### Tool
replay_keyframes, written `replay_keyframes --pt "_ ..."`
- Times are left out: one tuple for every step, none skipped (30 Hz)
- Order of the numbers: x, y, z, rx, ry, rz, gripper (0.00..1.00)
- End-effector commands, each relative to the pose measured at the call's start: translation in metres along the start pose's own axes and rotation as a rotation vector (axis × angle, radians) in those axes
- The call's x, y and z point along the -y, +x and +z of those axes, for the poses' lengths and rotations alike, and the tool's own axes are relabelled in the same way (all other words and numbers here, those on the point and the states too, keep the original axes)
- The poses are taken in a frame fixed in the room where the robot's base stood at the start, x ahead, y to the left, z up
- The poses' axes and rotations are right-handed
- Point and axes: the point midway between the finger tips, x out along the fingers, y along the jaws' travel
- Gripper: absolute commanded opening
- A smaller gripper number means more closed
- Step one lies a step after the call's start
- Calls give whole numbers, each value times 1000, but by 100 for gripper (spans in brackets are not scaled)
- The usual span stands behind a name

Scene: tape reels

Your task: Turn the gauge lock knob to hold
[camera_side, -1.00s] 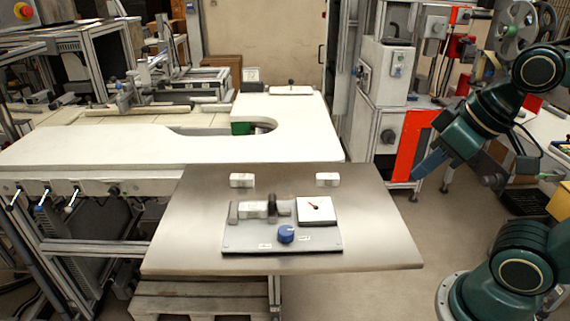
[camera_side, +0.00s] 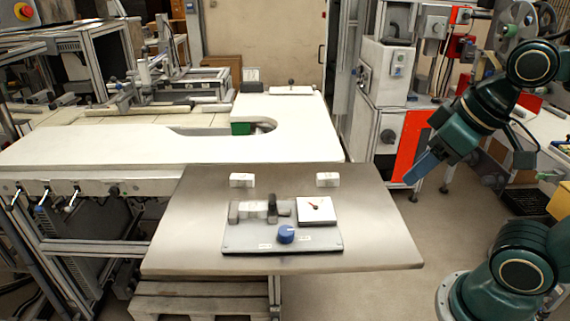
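The blue gauge lock knob (camera_side: 286,234) sits at the front of a grey base plate (camera_side: 240,243) on the metal table. A small label (camera_side: 265,246) lies to its left and another (camera_side: 305,239) to its right; their words are too small to read. A square white gauge (camera_side: 316,210) with a reddish needle stands behind the knob to the right. A grey clamp-like fixture (camera_side: 253,209) stands behind it to the left. My gripper (camera_side: 421,168) is in the air right of the table, well apart from the knob. Its finger opening cannot be made out.
Two small white blocks (camera_side: 242,180) (camera_side: 327,180) sit at the back of the metal table (camera_side: 190,240). A white workbench (camera_side: 120,146) adjoins the table behind. Red and grey machinery (camera_side: 385,120) stands at the back right.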

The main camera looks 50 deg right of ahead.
Motion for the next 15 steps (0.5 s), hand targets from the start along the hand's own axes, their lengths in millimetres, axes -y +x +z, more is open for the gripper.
replay_keyframes --pt "1 0 -4 11 -27 -4 51" --pt "2 0 -6 17 -46 -7 51" --pt "4 0 -11 28 -77 -11 51" --pt "5 0 -14 36 -104 -15 51" --pt "6 1 -18 44 -132 -19 51" --pt "9 1 -23 57 -174 -26 51" --pt "10 2 -28 67 -208 -31 51" --pt "12 2 -32 79 -244 -37 51" --pt "16 3 -39 93 -294 -46 51" --pt "18 4 -44 103 -332 -53 51" --pt "20 6 -48 115 -372 -60 51" --pt "24 7 -55 129 -425 -70 51" --pt "26 9 -60 140 -463 -78 51" --pt "29 10 -65 151 -503 -86 51" --pt "33 12 -71 165 -556 -97 51"
